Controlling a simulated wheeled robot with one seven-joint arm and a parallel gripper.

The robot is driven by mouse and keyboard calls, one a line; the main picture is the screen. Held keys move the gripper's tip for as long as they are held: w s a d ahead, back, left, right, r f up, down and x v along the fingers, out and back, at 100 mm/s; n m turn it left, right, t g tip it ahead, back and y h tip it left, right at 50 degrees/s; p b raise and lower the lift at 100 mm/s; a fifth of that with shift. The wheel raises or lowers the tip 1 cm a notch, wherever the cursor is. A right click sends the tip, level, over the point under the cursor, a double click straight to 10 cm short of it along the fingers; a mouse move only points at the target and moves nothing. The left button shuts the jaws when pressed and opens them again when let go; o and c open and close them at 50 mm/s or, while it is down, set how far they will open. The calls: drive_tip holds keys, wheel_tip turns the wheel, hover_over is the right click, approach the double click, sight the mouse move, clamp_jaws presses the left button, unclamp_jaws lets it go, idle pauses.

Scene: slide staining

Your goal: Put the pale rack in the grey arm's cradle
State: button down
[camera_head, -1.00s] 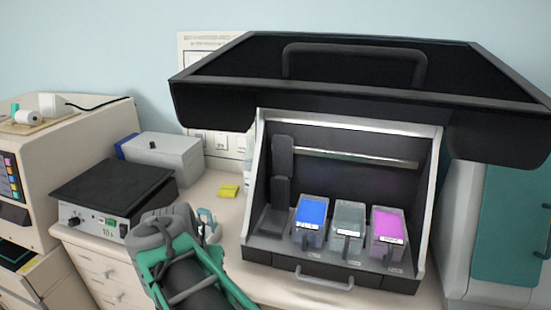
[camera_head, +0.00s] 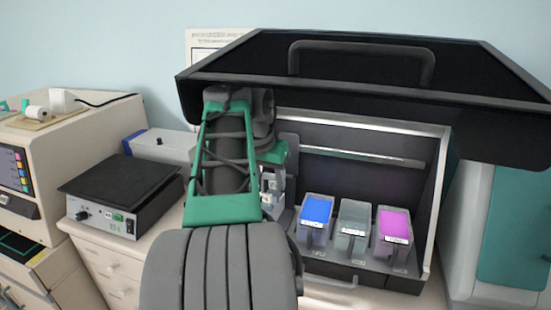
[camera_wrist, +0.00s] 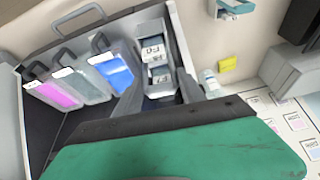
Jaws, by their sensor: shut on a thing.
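My gripper (camera_head: 272,168) is at the left side of the open staining hood, pointing down. In the wrist view its two fingers (camera_wrist: 160,93) are closed on the pale rack (camera_wrist: 160,76), which carries pale labelled slides. The rack also shows below the gripper in the head view (camera_head: 270,185). The grey arm (camera_head: 290,150) stands upright at the hood's left inside, partly hidden behind my gripper. Its cradle is hidden in the head view. In the wrist view a grey channel lies around the rack, but I cannot tell whether the rack touches it.
Blue (camera_head: 316,212), grey (camera_head: 353,218) and magenta (camera_head: 393,224) jars stand in a row just right of the gripper. The raised black lid (camera_head: 360,95) overhangs my arm. A black-topped hotplate (camera_head: 122,185) stands left. A yellow block (camera_wrist: 228,64) lies beside the hood.

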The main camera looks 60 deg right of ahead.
drive_tip(key=d+r, duration=0.3)
drive_tip(key=d, duration=0.3)
drive_tip(key=shift+n, duration=0.4)
wheel_tip(320, 180, down, 6)
drive_tip(key=b, duration=0.6)
drive_tip(key=shift+s+a+r, duration=0.1)
drive_tip(key=shift+a+r, duration=0.15)
drive_tip(key=shift+f, duration=0.2)
idle(0.7)
drive_tip(key=shift+f+b, duration=1.15)
drive_tip(key=shift+f, duration=0.05)
